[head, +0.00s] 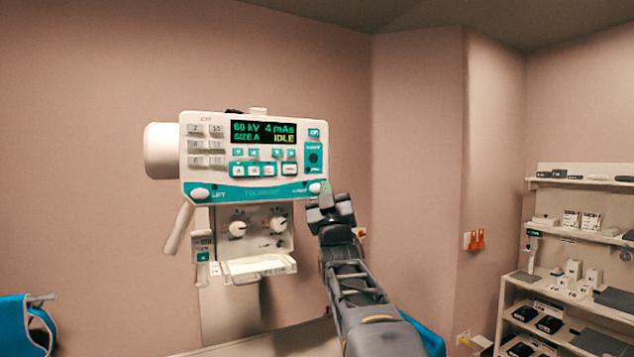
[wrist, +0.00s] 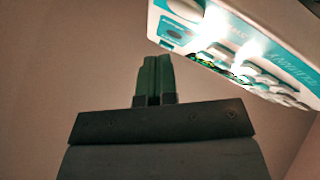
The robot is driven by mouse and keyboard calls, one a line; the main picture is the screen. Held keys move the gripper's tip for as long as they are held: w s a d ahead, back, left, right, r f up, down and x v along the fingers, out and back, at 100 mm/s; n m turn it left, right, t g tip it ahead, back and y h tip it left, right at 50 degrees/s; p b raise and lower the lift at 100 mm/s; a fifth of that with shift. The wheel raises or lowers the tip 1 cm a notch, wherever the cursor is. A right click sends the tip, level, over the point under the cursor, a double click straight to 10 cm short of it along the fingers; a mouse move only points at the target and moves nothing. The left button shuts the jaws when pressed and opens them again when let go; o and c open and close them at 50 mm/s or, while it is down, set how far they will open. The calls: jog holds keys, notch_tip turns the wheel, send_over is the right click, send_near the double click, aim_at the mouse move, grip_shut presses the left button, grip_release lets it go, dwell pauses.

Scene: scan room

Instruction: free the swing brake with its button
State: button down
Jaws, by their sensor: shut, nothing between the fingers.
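The control head (head: 250,157) is a white box with a teal lower band, mounted in front of the wall. Its display (head: 263,132) reads 60 kV, 4 mAs, SIZE A and IDLE. A white round button (head: 200,193) sits at the band's left end, and another white round button (head: 316,187) at its right end. The small labels are too blurred to tell which is the swing brake's. My gripper (head: 326,188) is shut and empty, close to the right button; contact cannot be told. In the wrist view the green fingertips (wrist: 154,60) are together, left of the tilted control head (wrist: 245,50).
Below the control head are a panel with two knobs (head: 257,226) and a small white tray (head: 262,266). A handle (head: 178,228) hangs at the left. Shelves (head: 575,235) with small items stand far right.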

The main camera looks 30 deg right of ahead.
jog(key=shift+w+d+f, duration=0.1)
jog(key=shift+w, duration=0.9)
jog(key=shift+w, duration=0.25)
dwell(1.3)
jog(key=shift+w, duration=0.2)
jog(key=shift+w+d, duration=0.1)
jog(key=shift+w, duration=0.3)
dwell(0.8)
jog(key=shift+s+b, duration=0.2)
jog(key=shift+b, duration=0.15)
jog(key=shift+s+b, duration=0.65)
